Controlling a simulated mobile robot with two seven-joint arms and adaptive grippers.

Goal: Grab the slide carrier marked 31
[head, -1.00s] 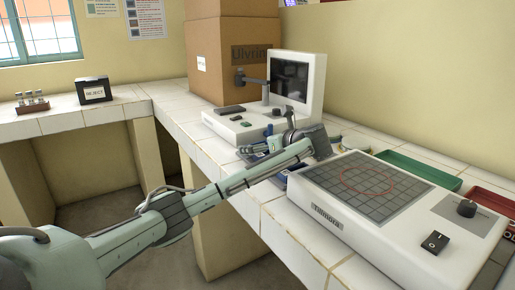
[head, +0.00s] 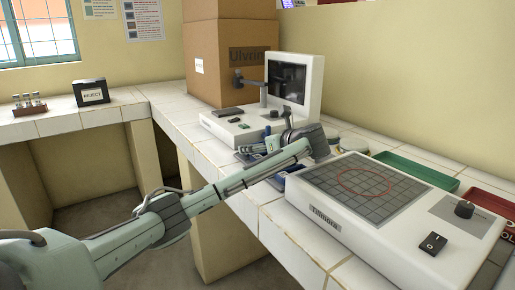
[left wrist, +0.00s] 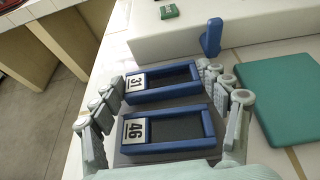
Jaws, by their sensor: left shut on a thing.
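The slide carrier marked 31 (left wrist: 163,82) is a blue frame with a dark middle and a white label, seen in the left wrist view. A like carrier marked 46 (left wrist: 167,132) lies just below it in that picture. My left gripper (left wrist: 158,84) has a fingertip at each short end of carrier 31 and is shut on it. Whether the carrier is clear of the surface cannot be told. In the head view my left gripper (head: 279,141) is over the bench beside the white device with a screen, and its fingers largely hide the carriers. My right gripper is not in view.
A white device with a screen (head: 225,127) stands behind the gripper, and a gridded white device (head: 320,222) in front. Green (head: 418,170) and red (head: 490,202) trays lie along the wall. A teal block (left wrist: 283,100) and an upright blue piece (left wrist: 211,37) are near the fingers.

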